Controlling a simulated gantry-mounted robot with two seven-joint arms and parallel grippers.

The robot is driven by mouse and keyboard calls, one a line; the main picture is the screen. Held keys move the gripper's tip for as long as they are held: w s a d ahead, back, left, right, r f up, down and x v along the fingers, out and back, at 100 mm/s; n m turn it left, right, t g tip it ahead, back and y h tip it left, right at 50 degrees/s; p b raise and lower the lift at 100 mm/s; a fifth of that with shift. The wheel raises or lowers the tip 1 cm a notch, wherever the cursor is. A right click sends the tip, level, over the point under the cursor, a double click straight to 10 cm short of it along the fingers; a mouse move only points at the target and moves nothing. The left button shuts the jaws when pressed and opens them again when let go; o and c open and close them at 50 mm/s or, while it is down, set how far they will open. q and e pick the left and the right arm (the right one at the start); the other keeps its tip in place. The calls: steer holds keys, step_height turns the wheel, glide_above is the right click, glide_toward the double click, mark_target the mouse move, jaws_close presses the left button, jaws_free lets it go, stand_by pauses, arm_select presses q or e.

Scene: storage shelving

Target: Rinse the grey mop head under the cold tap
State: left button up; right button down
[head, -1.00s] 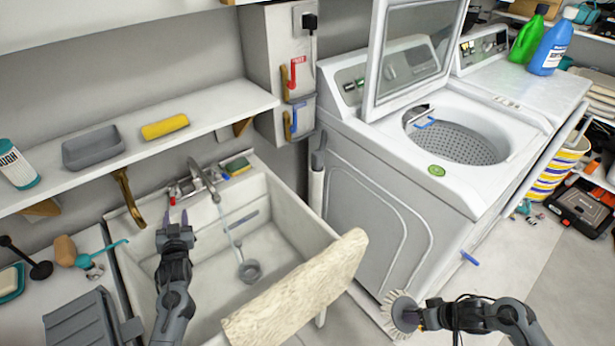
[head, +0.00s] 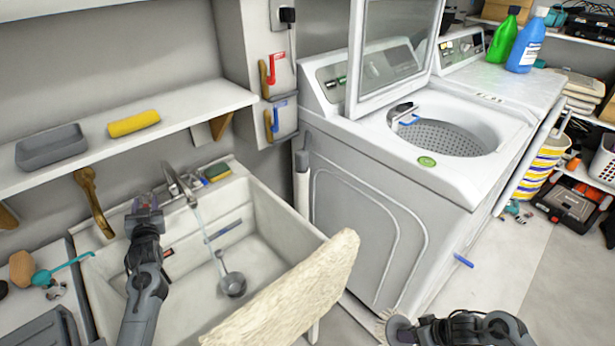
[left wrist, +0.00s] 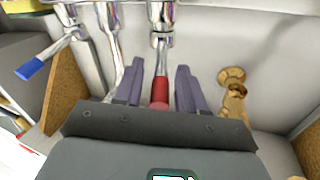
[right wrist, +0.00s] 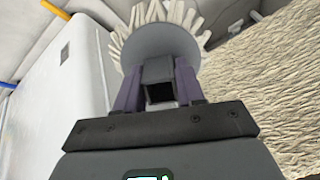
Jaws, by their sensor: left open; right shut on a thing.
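The grey mop head (right wrist: 160,45), a grey disc with pale strands, is held by my right gripper (right wrist: 160,88), which is shut on its square socket. In the head view the mop head (head: 402,329) is low, in front of the washer and right of the sink. The chrome tap (head: 180,185) runs a stream of water into the sink (head: 262,212). My left gripper (left wrist: 160,75) is open, its fingers on either side of the red tap handle (left wrist: 160,90). The blue tap handle (left wrist: 30,68) is left of it, clear of the fingers.
A cream fluffy slab (head: 300,292) lies across the sink's front rim, between the mop head and basin. The open-lidded washer (head: 375,205) stands right of the sink. A shelf (head: 210,97) with a yellow roller (head: 134,123) overhangs behind the tap.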

arm_select(q)
steer(key=shift+w+a, duration=0.1)
steer(key=shift+w, duration=0.1)
jaws_close()
stand_by(0.4)
